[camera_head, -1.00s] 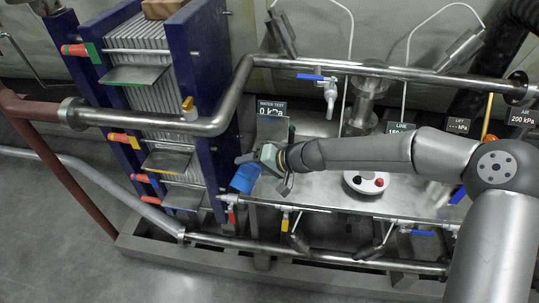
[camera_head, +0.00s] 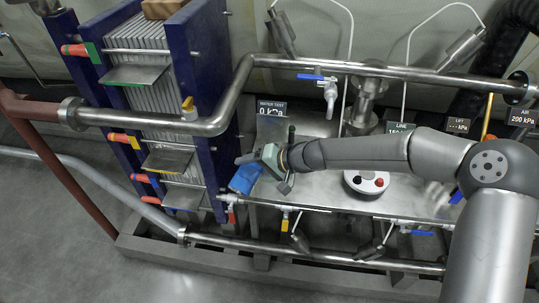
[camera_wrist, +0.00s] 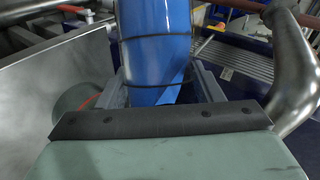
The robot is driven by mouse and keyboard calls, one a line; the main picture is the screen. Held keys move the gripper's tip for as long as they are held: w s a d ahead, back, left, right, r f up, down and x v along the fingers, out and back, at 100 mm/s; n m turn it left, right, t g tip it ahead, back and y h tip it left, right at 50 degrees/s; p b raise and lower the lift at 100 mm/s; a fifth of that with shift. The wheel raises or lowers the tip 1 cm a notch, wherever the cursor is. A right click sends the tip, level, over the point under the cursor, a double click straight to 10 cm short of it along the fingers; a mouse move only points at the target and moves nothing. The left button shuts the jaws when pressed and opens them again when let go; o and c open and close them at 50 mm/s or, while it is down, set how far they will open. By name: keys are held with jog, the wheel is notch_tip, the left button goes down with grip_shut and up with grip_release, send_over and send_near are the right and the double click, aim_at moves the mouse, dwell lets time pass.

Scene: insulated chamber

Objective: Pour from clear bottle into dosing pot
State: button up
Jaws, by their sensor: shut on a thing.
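My gripper (camera_head: 258,165) is shut on a blue bottle-like thing (camera_head: 246,180), at the right side of the blue plate stack. It looks like the clear bottle with blue contents, but I cannot tell for sure. In the wrist view the blue body (camera_wrist: 158,45) lies between the two fingers (camera_wrist: 160,92), with dark bands around it. It is tilted in the head view. A grey-green rounded thing (camera_wrist: 72,97) with an orange line shows left of the fingers in the wrist view; I cannot tell whether it is the dosing pot. No stream is visible.
The blue-framed plate stack (camera_head: 205,80) stands close on the left. A steel pipe (camera_head: 320,66) runs behind my gripper, and a valve rail (camera_head: 330,209) runs in front.

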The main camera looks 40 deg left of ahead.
dwell(0.5)
jog(key=shift+w+a+r+m+g, duration=0.1)
jog(key=shift+w+r+m+g, duration=0.35)
jog(key=shift+m+g, duration=0.2)
dwell(1.4)
jog(key=shift+r+m+g, duration=0.45)
jog(key=shift+r+g, duration=0.1)
jog(key=shift+g, duration=0.1)
dwell(2.0)
jog(key=shift+w+f+m+g, duration=0.1)
jog(key=shift+f+m+g, duration=0.05)
jog(key=shift+m+g, duration=0.25)
dwell(1.7)
